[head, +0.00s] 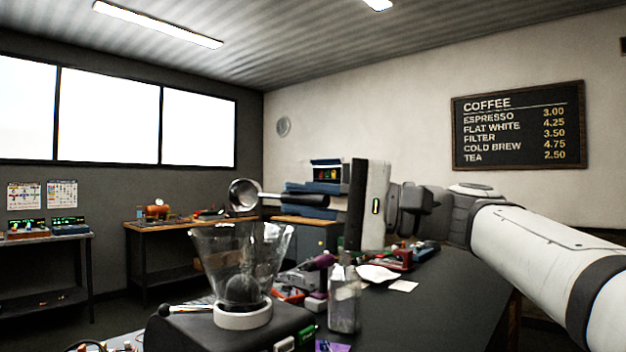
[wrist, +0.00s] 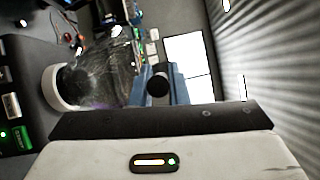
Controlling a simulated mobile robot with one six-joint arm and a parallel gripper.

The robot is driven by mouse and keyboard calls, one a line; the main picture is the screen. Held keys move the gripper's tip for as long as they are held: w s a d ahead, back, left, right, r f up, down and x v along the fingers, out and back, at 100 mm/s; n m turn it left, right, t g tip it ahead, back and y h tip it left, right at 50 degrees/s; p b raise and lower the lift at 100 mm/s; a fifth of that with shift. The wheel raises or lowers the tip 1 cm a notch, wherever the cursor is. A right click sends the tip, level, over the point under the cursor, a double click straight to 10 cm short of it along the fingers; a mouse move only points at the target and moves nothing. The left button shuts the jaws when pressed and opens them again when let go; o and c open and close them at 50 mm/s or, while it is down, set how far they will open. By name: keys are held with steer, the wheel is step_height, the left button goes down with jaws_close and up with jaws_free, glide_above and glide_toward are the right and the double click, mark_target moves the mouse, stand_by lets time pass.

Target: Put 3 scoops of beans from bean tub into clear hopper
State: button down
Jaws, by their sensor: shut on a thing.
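My gripper (head: 304,199) is shut on the black handle of a metal scoop (head: 244,194). The scoop's round bowl is above the clear hopper (head: 222,250) and tipped on its side, its open face toward the head camera. I see no beans in the bowl. The hopper stands upright in a white ring on a dark machine and holds a dark rounded mass at its bottom; I cannot tell if this is beans. The wrist view shows the handle's end (wrist: 158,85) between blue fingers and the hopper (wrist: 104,78) beside it. I do not see the bean tub.
A clear bottle (head: 344,300) stands right of the hopper. Small tools and a white dish (head: 378,273) lie behind it on the dark counter (head: 440,300). The counter's right part is bare. Side benches (head: 150,228) stand along the far wall.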

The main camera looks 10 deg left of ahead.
steer(key=w+r+m+t+p, duration=0.2)
steer(key=w+r+m+p, duration=0.3)
steer(key=m+p, duration=1.3)
steer(key=r+p, duration=0.2)
steer(key=p, duration=1)
steer(key=shift+m+h, duration=0.3)
steer(key=shift+h, duration=0.1)
steer(key=shift+a+f, duration=0.1)
steer(key=shift+f, duration=0.05)
